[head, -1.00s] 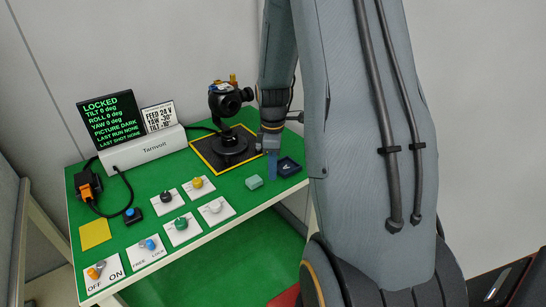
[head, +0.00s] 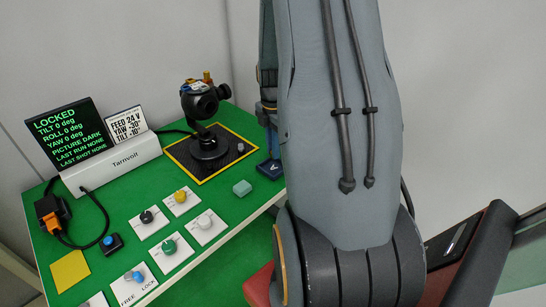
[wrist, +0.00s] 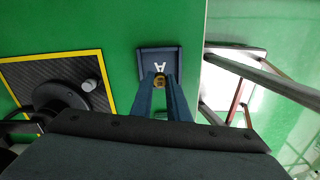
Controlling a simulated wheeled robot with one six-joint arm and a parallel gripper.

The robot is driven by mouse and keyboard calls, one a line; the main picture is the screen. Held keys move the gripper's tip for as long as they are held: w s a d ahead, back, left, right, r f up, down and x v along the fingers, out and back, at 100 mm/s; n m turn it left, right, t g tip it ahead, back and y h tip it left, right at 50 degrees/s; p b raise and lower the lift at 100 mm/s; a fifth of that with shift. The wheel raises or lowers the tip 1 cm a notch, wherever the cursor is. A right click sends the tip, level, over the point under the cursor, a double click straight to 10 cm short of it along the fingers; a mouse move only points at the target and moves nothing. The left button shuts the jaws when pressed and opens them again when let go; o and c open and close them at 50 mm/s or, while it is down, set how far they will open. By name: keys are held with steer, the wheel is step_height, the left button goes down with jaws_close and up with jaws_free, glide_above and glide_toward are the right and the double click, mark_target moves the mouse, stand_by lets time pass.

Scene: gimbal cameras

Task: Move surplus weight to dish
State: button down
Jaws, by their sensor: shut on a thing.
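In the wrist view my gripper (wrist: 161,76) is shut on a small brass-coloured weight (wrist: 160,83), mostly hidden between the blue fingers. The fingertips overlap the near side of a dark blue square dish (wrist: 143,60) marked A. I cannot tell whether the weight touches its floor. In the head view the dish (head: 265,169) lies at the table's right edge, with my gripper (head: 273,152) just above it and partly behind my arm. The black gimbal camera (head: 205,103) stands on a yellow-edged black mat (head: 189,163). A small grey cylinder (head: 240,147) stands on that mat.
A pale teal block (head: 242,188) lies left of the dish. Several knob plates, a blue button (head: 112,243) and a yellow square (head: 70,271) are on the green table. A screen (head: 70,132) reads LOCKED. My arm covers the right side; the table edge is close to the dish.

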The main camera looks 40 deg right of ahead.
steer(key=shift+f+p, duration=0.35)
steer(key=shift+f, duration=1.65)
steer(key=c, duration=2)
jaws_free()
steer(key=shift+f, duration=0.15)
